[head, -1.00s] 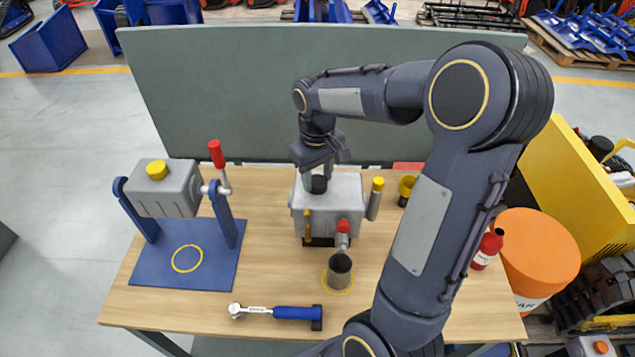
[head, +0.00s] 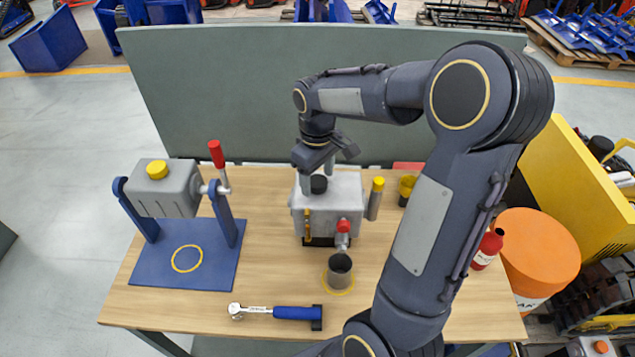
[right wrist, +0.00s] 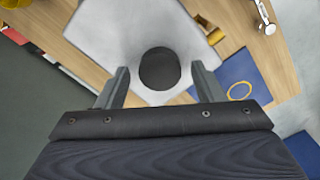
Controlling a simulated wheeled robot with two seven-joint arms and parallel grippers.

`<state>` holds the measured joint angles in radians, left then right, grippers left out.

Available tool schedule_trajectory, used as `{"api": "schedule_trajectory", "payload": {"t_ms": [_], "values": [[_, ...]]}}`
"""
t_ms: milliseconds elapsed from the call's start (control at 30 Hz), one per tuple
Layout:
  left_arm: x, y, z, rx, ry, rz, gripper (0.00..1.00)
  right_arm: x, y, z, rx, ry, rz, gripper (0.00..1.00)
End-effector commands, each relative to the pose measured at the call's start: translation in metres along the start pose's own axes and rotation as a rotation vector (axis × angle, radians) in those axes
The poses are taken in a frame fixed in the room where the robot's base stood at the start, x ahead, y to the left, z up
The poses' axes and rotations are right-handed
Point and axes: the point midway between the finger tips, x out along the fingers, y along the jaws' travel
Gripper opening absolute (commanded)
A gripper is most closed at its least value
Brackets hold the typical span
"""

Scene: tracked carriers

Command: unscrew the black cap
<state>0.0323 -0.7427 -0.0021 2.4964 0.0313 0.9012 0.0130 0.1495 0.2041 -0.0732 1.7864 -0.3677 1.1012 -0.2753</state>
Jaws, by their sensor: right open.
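The black cap (head: 319,184) sits on top of the grey metal housing (head: 345,192) near the middle of the table. In the right wrist view the cap (right wrist: 160,68) is a dark round disc on the pale top of the housing (right wrist: 110,30). My right gripper (head: 318,177) points down over the cap. Its fingers are spread open, one on each side; in the right wrist view the gripper (right wrist: 160,72) shows clear gaps between both fingers and the cap. My left gripper is not in view.
A red-capped spout (head: 343,227) and a grey cup (head: 340,271) stand in front of the housing. A yellow-topped cylinder (head: 375,199) is close at its right. A blue stand (head: 140,262) carries a grey box at left. A blue-handled wrench (head: 295,313) lies in front.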

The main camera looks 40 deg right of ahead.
Motion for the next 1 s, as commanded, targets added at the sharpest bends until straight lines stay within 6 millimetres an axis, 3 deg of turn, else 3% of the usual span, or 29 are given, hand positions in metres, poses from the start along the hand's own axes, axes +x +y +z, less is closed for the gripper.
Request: {"api": "schedule_trajectory", "payload": {"t_ms": [300,667,1000], "values": [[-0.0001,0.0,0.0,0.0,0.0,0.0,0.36,-0.0005,-0.0001,-0.0003,0.554,0.001,0.001,0.62],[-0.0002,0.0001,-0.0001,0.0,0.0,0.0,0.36,-0.0002,-0.0003,-0.0004,0.887,0.001,0.0,0.62],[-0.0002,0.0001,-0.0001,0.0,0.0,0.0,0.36,-0.0002,-0.0002,-0.0003,1.483,0.001,0.0,0.62]]}}
